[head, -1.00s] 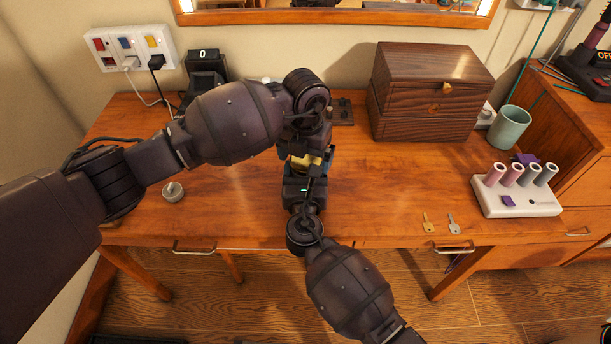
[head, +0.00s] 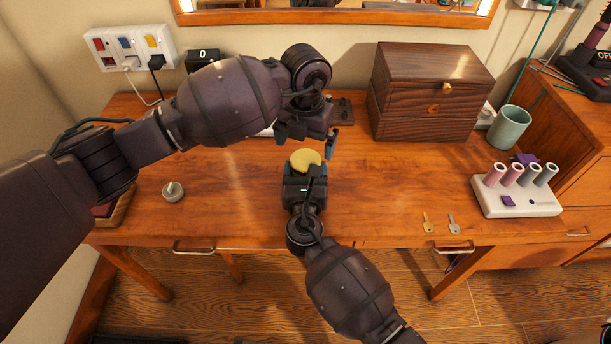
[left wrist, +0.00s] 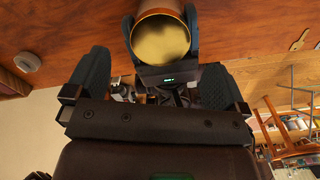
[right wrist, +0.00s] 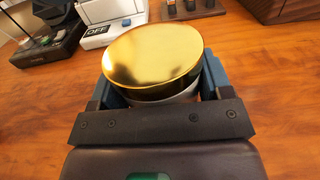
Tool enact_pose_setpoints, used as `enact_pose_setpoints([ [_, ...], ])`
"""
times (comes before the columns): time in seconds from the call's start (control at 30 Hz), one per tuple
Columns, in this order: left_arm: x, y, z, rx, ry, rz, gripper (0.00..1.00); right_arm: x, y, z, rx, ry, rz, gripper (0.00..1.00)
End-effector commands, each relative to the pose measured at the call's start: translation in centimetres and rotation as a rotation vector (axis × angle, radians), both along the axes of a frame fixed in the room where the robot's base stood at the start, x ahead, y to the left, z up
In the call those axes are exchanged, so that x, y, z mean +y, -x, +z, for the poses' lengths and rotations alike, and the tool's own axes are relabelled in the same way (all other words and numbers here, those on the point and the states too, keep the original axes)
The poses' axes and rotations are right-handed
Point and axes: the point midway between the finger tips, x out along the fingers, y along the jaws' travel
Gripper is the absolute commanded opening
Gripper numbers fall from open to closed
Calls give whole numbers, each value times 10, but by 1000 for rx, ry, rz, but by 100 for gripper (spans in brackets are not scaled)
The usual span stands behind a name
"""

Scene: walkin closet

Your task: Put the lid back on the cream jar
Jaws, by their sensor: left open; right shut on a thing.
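The cream jar, with its gold lid (head: 305,159), is in my right gripper (head: 303,172) above the middle of the desk. In the right wrist view the shiny gold lid (right wrist: 152,60) covers the jar's top, and a pale strip of the jar (right wrist: 178,96) shows beneath it between the fingers. I cannot tell whether the lid is fully seated. The lid's round top (left wrist: 160,40) also faces the left wrist view. My left gripper (head: 306,138) is open and empty, just behind the lid and apart from it.
A dark wooden box (head: 425,95) stands at the back right. A grey knob (head: 173,191) is on the left, and two keys (head: 428,222) lie near the front edge. A white holder with rollers (head: 517,196) is at right. The desk's middle right is clear.

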Motion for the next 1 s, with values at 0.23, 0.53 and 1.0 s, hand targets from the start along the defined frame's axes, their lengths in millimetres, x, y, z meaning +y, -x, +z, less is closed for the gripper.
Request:
enact_pose_setpoints([
  [0.23, 0, -1, 20, -4, 1, -2, 100, 0, 0, -1, 1, 0, 0, 6],
  [0.53, 0, 0, 35, 1, 0, -2, 100, 0, 0, -1, 1, 0, 0, 6],
  [1.0, 0, 1, -2, 4, -1, -1, 100, 0, 0, -1, 1, 0, 0, 6],
])
